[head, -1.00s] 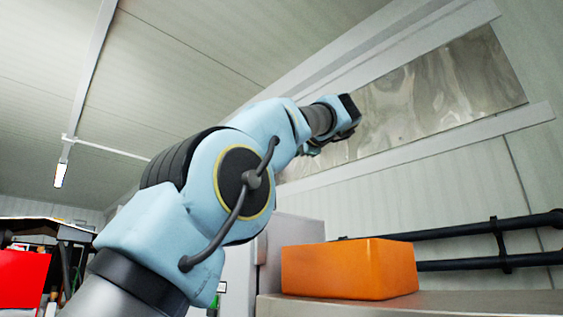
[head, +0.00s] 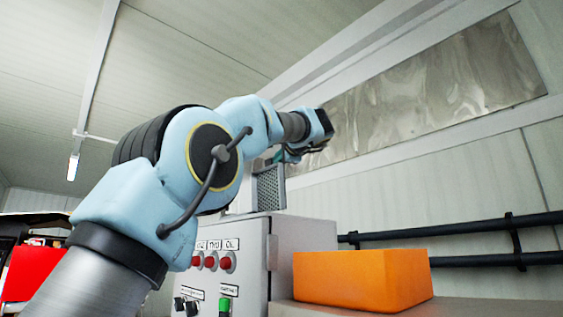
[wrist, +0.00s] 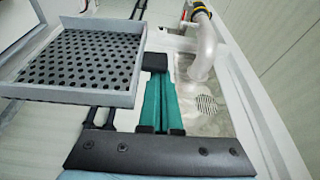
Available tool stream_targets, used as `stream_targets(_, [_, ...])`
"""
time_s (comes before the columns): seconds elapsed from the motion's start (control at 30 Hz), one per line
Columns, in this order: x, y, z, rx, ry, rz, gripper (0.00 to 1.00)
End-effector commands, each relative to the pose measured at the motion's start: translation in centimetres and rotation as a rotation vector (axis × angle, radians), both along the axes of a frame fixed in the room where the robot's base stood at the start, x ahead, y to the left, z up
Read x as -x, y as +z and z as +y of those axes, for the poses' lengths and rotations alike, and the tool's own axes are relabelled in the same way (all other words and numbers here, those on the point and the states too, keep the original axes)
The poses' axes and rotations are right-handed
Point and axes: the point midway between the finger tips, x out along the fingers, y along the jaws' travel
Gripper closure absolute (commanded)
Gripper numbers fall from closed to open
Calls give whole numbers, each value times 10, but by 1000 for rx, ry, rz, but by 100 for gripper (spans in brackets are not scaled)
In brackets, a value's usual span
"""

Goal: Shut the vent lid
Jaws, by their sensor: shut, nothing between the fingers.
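A perforated panel in a pale grey frame, which looks like the vent lid (head: 269,188), stands upright on top of the grey control cabinet (head: 300,250), so it appears open. In the wrist view the perforated lid (wrist: 82,62) fills the upper left. My gripper (wrist: 155,65) is shut and empty, with its teal fingers together just right of the lid's edge. I cannot tell whether they touch it. In the head view my gripper (head: 284,157) is near the lid's top, partly hidden by my wrist.
The cabinet front has red buttons (head: 211,262), a green one and black switches. An orange block (head: 362,280) sits on a grey surface to the right. Black pipes (head: 450,245) run along the wall. A white pipe (wrist: 203,50) shows right of my fingers.

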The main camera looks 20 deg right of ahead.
Motion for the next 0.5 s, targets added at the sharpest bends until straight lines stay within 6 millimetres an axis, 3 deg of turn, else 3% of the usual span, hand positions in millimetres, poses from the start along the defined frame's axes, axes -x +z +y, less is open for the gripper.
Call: stream_targets(0.5, [1, -3, 4, 24, 0, -8, 100])
